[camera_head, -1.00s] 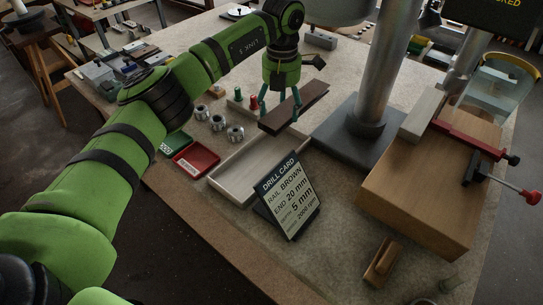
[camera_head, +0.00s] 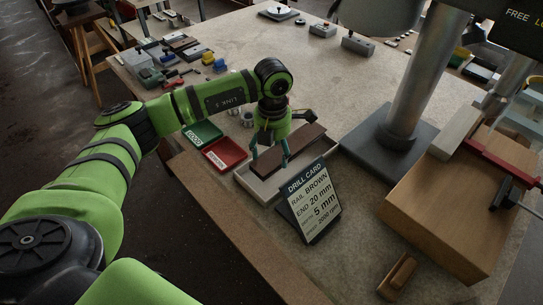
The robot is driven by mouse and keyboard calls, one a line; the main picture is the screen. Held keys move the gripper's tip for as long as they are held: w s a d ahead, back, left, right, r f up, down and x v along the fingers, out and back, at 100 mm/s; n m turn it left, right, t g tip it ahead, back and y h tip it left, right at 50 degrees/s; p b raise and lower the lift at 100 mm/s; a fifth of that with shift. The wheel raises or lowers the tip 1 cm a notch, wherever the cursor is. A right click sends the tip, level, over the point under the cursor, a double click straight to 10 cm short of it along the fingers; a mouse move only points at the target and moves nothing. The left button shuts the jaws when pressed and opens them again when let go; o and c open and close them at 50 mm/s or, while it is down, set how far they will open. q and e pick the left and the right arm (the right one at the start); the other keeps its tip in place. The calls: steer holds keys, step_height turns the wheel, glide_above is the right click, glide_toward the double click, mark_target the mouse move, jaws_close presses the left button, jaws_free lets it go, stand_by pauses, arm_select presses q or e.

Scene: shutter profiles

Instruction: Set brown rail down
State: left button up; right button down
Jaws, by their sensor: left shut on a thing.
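The brown rail (camera_head: 304,139) is a long dark brown bar in the head view. My left gripper (camera_head: 270,161) points down and is shut on it, with a finger on each side. The rail is over or inside the pale shallow tray (camera_head: 258,192), lined up with the tray's length. I cannot tell whether it touches the tray floor. The drill card (camera_head: 312,203) stands in front of the tray's right part and hides some of it; it reads rail brown, end 20 mm, 5 mm. My right gripper is not in view.
A green tray (camera_head: 203,134) and a red tray (camera_head: 225,153) lie left of the pale tray. The drill press column (camera_head: 418,85) and base stand to the right, beside a wooden block (camera_head: 440,215) with red clamps. A small wooden piece (camera_head: 397,277) lies in front. The table's far middle is clear.

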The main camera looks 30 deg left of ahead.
arm_select(q)
steer(key=shift+s+f, duration=0.2)
step_height(320, 180, down, 3)
steer(key=shift+f+p, duration=0.15)
steer(key=shift+p, duration=0.65)
steer(key=shift+w+f, duration=0.1)
steer(key=shift+f, duration=0.15)
steer(key=shift+f, duration=0.1)
steer(key=shift+f, duration=0.15)
steer(key=o, duration=1.2)
